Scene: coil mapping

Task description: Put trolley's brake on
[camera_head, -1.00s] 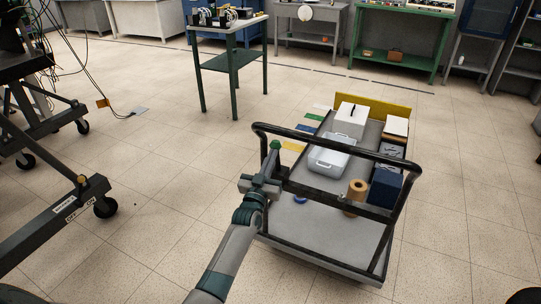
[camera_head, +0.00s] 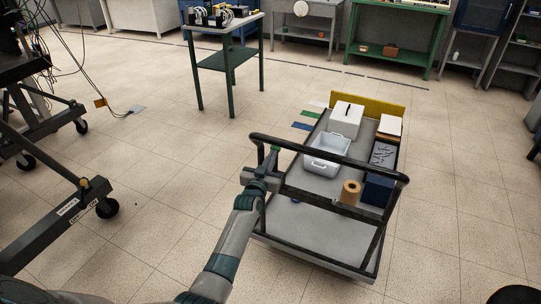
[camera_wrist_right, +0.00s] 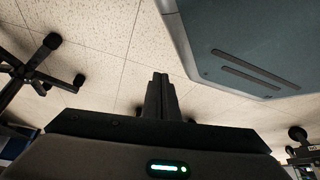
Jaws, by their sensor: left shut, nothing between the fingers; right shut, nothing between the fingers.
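The trolley (camera_head: 302,238) stands on the tiled floor right of centre in the head view, with a dark tubular push handle (camera_head: 330,156) at its near end. My left gripper (camera_head: 271,160) is at the left upright of this handle. It is shut with nothing between its fingers, and I cannot tell whether it touches the frame. No brake lever can be made out; that part of the frame is partly hidden by my gripper. My right gripper (camera_wrist_right: 158,96) shows in the right wrist view, shut and empty above bare floor.
The trolley carries a light bin (camera_head: 327,152), a white box (camera_head: 346,119), a brown roll (camera_head: 350,192) and a dark blue box (camera_head: 378,189). A green-legged table (camera_head: 228,61) stands behind. A wheeled dark stand (camera_head: 62,218) is at left. Floor between stand and trolley is clear.

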